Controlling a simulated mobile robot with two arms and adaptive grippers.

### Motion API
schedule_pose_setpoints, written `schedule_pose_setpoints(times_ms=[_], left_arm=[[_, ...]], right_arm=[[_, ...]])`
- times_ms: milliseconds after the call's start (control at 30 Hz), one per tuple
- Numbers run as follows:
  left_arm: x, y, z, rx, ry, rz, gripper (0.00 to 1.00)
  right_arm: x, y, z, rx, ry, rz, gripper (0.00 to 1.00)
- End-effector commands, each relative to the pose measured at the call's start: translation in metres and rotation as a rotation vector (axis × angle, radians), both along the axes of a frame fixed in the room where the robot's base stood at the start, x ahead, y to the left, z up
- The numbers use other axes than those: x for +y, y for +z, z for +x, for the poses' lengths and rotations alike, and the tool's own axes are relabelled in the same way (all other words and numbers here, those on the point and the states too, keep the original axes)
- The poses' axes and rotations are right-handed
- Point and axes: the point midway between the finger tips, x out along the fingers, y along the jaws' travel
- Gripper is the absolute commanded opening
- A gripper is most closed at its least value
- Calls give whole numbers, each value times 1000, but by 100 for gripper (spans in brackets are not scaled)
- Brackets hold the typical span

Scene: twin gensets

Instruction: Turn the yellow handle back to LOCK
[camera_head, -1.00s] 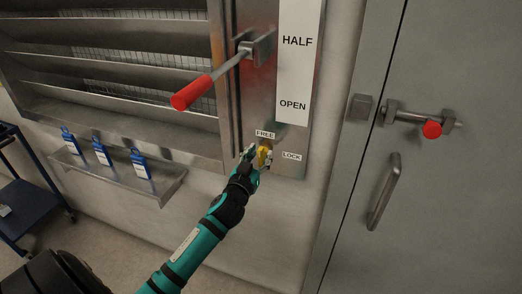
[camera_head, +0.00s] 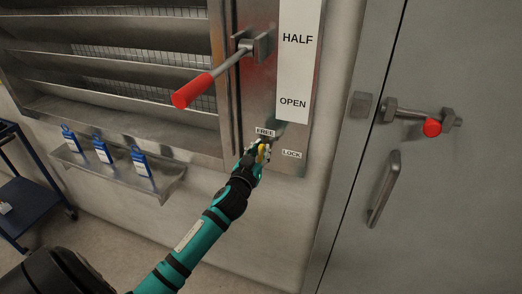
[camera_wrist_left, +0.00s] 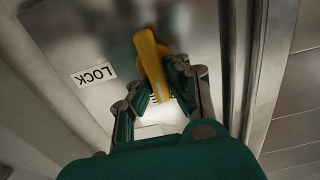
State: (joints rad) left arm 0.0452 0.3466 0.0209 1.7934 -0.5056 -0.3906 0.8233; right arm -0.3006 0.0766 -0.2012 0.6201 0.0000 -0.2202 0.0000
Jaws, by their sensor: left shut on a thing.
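The yellow handle (camera_head: 262,152) is on the metal panel just below the FREE label (camera_head: 265,132). The LOCK label (camera_head: 292,154) is to its right. In the left wrist view the yellow handle (camera_wrist_left: 151,62) stands between the fingers, with the LOCK label (camera_wrist_left: 95,75) to its left. My left gripper (camera_head: 258,152) is shut on the handle and hides part of it in the head view; its fingers also show in the left wrist view (camera_wrist_left: 160,95). My right gripper is not in view.
A lever with a red grip (camera_head: 192,91) sticks out above my left gripper. A wall shelf (camera_head: 120,172) holds several blue tags (camera_head: 102,152). A grey door with a latch and handle (camera_head: 384,190) is on the right. A blue cart (camera_head: 30,205) stands far left.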

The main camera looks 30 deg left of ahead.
Motion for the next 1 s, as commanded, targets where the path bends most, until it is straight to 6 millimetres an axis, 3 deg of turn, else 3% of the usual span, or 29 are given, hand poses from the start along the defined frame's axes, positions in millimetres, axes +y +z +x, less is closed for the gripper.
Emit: schedule_pose_setpoints(times_ms=[367, 1000], left_arm=[[-2, 0, 0, 25, 0, 101, 0], [-11, -3, 3, 159, -1, 660, 0]], right_arm=[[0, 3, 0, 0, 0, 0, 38], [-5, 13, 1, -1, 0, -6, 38]])
